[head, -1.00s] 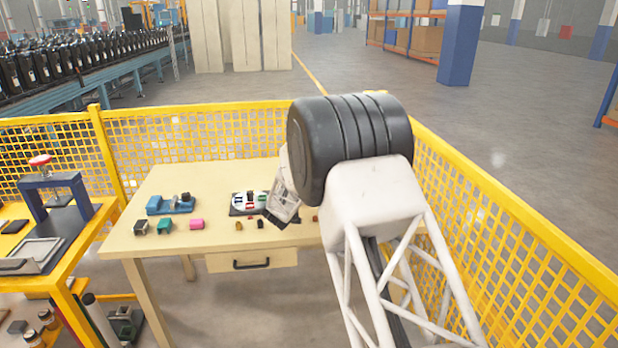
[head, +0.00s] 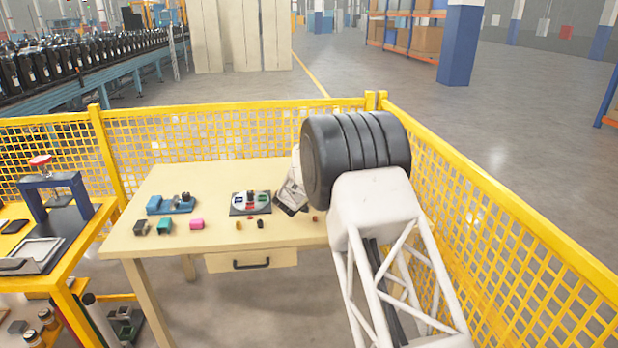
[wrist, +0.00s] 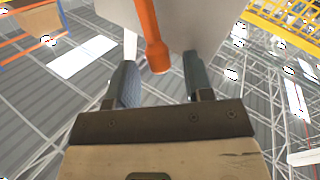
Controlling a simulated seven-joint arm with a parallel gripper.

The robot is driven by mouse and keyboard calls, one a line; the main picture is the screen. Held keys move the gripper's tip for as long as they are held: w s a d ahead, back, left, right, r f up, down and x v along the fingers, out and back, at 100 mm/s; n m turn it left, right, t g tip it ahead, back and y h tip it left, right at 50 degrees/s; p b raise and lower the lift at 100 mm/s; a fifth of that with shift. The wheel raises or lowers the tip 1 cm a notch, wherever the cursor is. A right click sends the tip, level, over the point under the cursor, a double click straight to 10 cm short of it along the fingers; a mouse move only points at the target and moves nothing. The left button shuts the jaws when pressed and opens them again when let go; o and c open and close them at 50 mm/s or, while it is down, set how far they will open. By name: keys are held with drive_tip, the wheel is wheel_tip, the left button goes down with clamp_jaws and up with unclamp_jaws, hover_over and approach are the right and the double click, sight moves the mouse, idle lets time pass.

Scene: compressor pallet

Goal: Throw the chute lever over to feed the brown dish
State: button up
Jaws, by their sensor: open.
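In the wrist view my gripper (wrist: 159,64) is open, with its two dark fingers apart. An orange rod with a rounded end (wrist: 158,58), which looks like the chute lever, hangs between the fingers, with gaps on both sides. A pale grey panel (wrist: 195,22) lies behind it. In the head view my arm covers the right part of the table, and I cannot make out the lever or chute there. No brown dish can be told for sure.
Yellow mesh fencing (head: 500,235) runs behind and right. A yellow bench (head: 85,250) stands left.

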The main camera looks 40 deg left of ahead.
drive_tip(key=shift+w, duration=0.1)
clamp_jaws()
idle(0.3)
drive_tip(key=shift+d, duration=0.1)
drive_tip(key=w+d+m+g+y, duration=0.1)
drive_tip(key=w+d+m+g, duration=0.3)
drive_tip(key=m, duration=0.4)
drive_tip(key=shift+w+d+r+g, duration=0.3)
drive_tip(key=shift+w+d+g, duration=0.15)
drive_tip(key=shift+g, duration=0.45)
drive_tip(key=shift+w, duration=0.1)
unclamp_jaws()
drive_tip(key=shift+d+r, duration=0.1)
idle(0.5)
